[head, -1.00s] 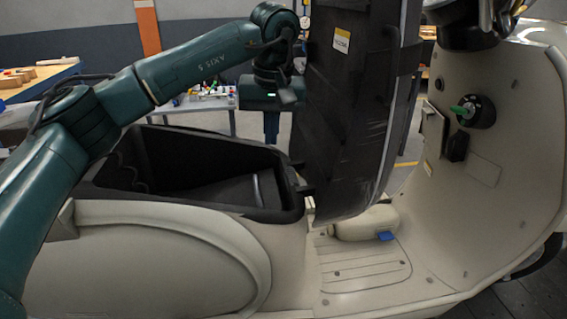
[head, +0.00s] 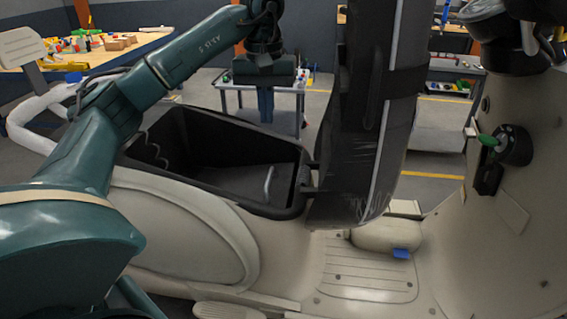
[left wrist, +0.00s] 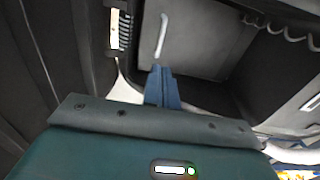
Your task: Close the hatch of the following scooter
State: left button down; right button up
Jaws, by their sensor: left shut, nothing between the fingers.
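The scooter (head: 190,230) is cream. Its black seat hatch (head: 355,120) stands upright, hinged at the front edge of the open storage bin (head: 296,190). The bin also shows in the left wrist view (left wrist: 205,40), with a light handle-like bar inside. My left gripper (head: 265,118) points down with its blue fingers shut and empty. In the head view it appears above the bin's far side, left of the raised hatch and apart from it. The fingers also show in the left wrist view (left wrist: 162,72). My right gripper is not in view.
The green key (head: 488,140) sits in the front shield at right. The footboard (head: 365,275) has a blue piece (head: 401,253) near it. Behind stand a grey table (head: 230,84) and a wooden bench (head: 150,42) with loose items. The space above the bin is mostly clear.

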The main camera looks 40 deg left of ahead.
pick_arm(q)
jog(key=b, duration=0.2)
send_over(269, 176)
notch_tip(269, 176, down, 5)
notch_tip(269, 176, down, 8)
jog(key=shift+s+r+p, duration=0.1)
jog(key=shift+s+p, duration=0.05)
jog(key=shift+p, duration=0.25)
jog(key=shift+f, duration=0.55)
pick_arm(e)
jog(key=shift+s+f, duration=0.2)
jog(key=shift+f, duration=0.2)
pick_arm(q)
jog(key=shift+f, duration=0.1)
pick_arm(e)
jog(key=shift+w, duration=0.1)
